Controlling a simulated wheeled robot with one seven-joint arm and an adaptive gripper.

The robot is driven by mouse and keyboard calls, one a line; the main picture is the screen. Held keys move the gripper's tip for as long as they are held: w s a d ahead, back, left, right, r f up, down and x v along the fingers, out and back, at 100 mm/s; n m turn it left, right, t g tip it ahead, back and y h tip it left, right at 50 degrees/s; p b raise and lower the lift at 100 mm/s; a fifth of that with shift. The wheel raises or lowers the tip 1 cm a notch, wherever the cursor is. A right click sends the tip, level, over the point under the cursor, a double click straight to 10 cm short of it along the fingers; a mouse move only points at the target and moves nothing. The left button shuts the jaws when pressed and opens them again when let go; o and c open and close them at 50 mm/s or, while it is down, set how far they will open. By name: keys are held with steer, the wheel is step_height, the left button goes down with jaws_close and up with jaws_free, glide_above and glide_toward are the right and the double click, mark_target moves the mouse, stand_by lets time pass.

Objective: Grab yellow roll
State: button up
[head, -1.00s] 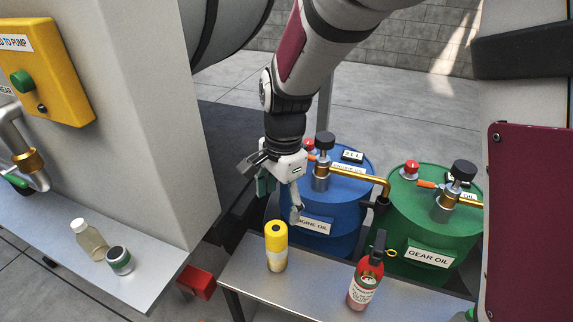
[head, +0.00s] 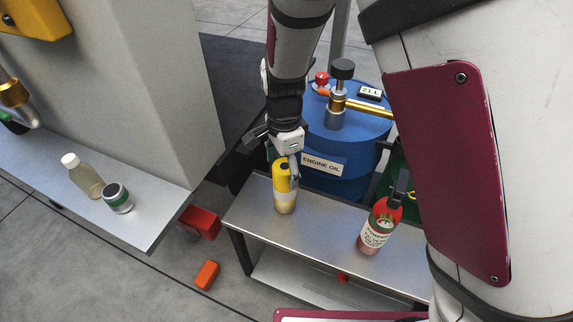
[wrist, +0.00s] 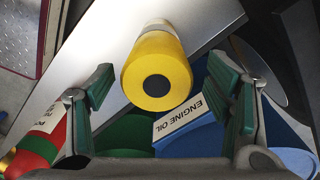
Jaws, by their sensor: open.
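The yellow roll (head: 284,186) stands upright on the metal bench (head: 330,232), with a yellow upper part and a paler lower part. In the wrist view the yellow roll (wrist: 158,68) shows its round yellow end with a dark centre, beyond and between the fingertips. My gripper (head: 278,160) is just behind and above the roll in the head view; one finger overlaps the roll's right edge. In the wrist view my gripper (wrist: 172,92) is open, its green-padded fingers wide apart on either side. No contact with the roll is visible there.
A red extinguisher-like bottle (head: 379,225) stands right of the roll on the bench. The blue engine oil drum (head: 345,145) is close behind. A clear bottle (head: 84,176) and small can (head: 117,197) stand on the left shelf. Bench space between roll and red bottle is clear.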

mark_target(285, 199)
step_height(285, 199, down, 5)
steer(key=b, duration=0.2)
steer(key=shift+s+f+b, duration=0.1)
steer(key=shift+s+b, duration=0.05)
steer(key=shift+b, duration=0.25)
steer(key=c, duration=1.5)
